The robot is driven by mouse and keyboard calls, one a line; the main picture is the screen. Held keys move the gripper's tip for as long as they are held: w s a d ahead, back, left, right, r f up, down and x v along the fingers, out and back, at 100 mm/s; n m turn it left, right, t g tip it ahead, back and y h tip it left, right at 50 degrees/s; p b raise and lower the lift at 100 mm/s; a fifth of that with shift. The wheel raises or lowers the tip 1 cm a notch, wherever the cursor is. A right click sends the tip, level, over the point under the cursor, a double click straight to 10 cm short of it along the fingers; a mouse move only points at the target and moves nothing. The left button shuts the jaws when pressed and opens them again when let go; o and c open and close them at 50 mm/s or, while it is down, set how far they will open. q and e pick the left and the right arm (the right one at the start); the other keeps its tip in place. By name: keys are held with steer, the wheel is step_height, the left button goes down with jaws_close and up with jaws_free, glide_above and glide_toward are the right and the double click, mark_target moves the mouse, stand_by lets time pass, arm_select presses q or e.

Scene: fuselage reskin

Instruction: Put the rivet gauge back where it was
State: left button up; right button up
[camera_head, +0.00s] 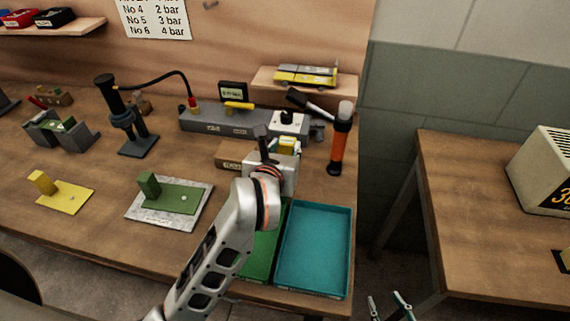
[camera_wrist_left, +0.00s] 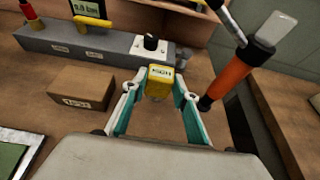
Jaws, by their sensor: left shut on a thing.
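My left gripper (camera_wrist_left: 158,92) is shut on a small yellow block with a dark printed label, which looks like the rivet gauge (camera_wrist_left: 160,80). In the head view the rivet gauge (camera_head: 289,145) shows at the fingertips of my left gripper (camera_head: 287,150), partly hidden by the hand. It is in front of the grey unit with the black knob; I cannot tell whether it touches the bench. My right gripper (camera_head: 390,307) is at the bottom edge of the head view, its fingers apart and empty, away from the bench.
A brown labelled block (camera_wrist_left: 82,90) is left of the held gauge, and an orange-handled tool (camera_wrist_left: 232,75) is right. The grey unit (camera_head: 225,122) stands behind. A teal tray (camera_head: 350,250) and a green tray (camera_head: 262,262) lie in front. A small shelf (camera_head: 265,86) is at the back.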

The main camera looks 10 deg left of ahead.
arm_select(q)
steer(key=shift+f, duration=2.3)
steer(key=shift+f+b, duration=0.1)
steer(key=shift+b, duration=0.2)
steer(key=o, duration=1.2)
steer(key=shift+r, duration=0.2)
steer(key=v, duration=1.2)
steer(key=shift+s+f, duration=0.1)
steer(key=shift+f, duration=0.05)
